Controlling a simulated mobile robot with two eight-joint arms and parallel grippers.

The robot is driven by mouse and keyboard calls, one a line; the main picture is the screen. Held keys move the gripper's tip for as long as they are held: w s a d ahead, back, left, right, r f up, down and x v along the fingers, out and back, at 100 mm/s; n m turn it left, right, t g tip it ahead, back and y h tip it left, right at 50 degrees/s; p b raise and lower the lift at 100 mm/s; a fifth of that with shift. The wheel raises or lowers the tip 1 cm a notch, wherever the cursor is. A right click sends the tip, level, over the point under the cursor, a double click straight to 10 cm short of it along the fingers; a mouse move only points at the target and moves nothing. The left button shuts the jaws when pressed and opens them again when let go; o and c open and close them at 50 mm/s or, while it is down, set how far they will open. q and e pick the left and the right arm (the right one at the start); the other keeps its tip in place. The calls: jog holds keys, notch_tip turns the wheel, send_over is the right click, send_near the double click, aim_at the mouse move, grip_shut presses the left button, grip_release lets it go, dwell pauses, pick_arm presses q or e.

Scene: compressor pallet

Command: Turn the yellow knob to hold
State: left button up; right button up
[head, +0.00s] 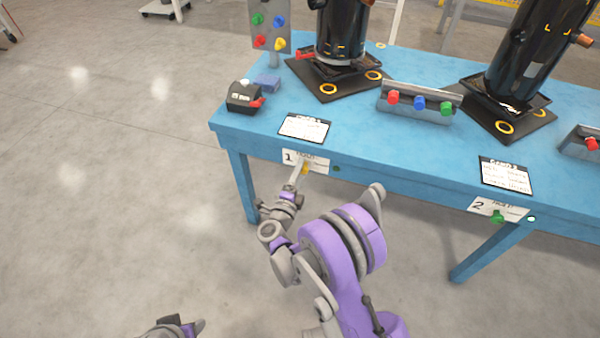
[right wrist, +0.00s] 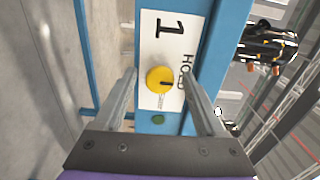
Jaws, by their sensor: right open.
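The yellow knob (right wrist: 158,79) sits on a white label card (right wrist: 152,100) marked "1" and "HOLD" in the right wrist view. A dark mark on the knob runs from near its middle towards the right, the side where HOLD is printed. In the head view the knob (head: 304,170) is partly hidden by my right gripper (head: 299,170) at the table's front edge. The right gripper (right wrist: 160,74) is open, one finger either side of the knob, with visible gaps. A grey and purple part at the bottom of the head view looks like my left gripper (head: 185,328); its jaws are unclear.
The blue table (head: 225,127) carries black cylinders (head: 342,30), a panel with red, blue and green knobs (head: 420,104) and a small black device (head: 243,97). A green knob (head: 497,216) is on label 2 at right. Floor in front is clear.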

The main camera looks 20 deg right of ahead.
jog(key=p+v, duration=0.1)
jog(key=v, duration=0.9)
jog(key=shift+s+a, duration=0.25)
